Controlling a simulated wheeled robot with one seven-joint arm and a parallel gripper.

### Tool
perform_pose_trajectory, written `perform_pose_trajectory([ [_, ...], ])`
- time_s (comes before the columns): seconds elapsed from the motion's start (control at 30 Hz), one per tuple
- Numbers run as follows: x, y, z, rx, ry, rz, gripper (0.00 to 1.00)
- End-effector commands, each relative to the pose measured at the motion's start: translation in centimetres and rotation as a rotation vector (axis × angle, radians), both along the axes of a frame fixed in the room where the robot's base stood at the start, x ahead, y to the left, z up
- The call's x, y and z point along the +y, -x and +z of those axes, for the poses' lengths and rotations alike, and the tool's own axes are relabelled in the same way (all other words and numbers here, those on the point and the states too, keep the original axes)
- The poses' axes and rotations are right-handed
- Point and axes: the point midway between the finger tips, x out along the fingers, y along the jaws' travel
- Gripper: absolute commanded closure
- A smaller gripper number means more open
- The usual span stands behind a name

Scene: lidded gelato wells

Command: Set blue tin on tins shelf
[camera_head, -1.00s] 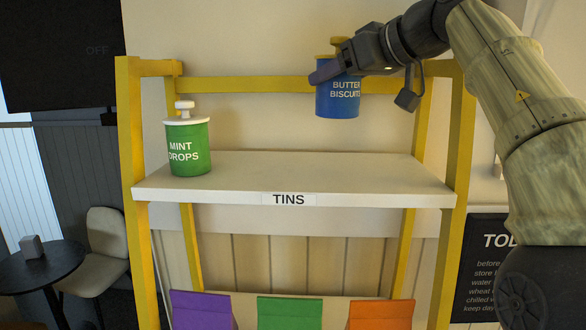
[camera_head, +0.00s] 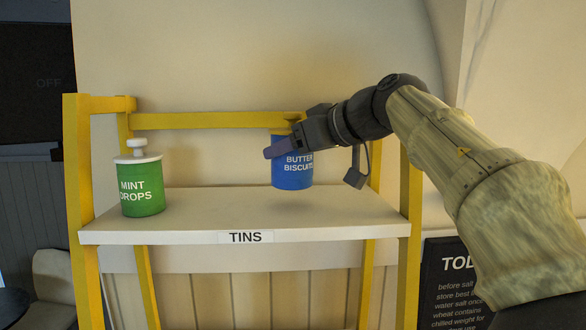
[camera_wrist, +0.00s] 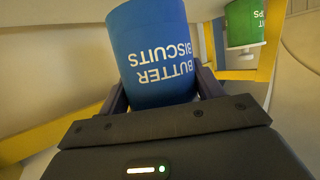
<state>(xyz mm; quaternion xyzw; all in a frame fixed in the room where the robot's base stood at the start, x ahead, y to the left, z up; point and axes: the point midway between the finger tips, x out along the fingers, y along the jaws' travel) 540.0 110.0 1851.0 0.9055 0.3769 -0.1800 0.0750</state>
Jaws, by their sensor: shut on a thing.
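The blue tin (camera_head: 292,176), marked "BUTTER BISCUITS", hangs upright over the right half of the white shelf (camera_head: 180,236) labelled "TINS". A small gap and a faint shadow seem to lie between its base and the shelf. My gripper (camera_head: 285,143) is shut on the tin near its top and hides most of its lid. In the wrist view the blue tin (camera_wrist: 150,50) sits between the two fingers, its lettering upside down.
A green tin (camera_head: 142,197), marked "MINT DROPS" with a white lid, stands at the shelf's left end. Yellow posts (camera_head: 82,200) and a yellow back rail (camera_head: 200,121) frame the shelf. The shelf's middle is clear. A dark sign (camera_head: 455,280) is at lower right.

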Motion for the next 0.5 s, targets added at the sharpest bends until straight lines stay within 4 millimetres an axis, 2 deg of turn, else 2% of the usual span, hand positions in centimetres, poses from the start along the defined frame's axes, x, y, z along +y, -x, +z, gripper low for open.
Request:
perform_pose_trajectory([
  [0.23, 0.0, 0.0, -0.4, 0.001, 0.001, 0.000, 0.87],
  [0.5, 0.0, 0.0, -3.1, 0.002, 0.001, -0.004, 0.87],
])
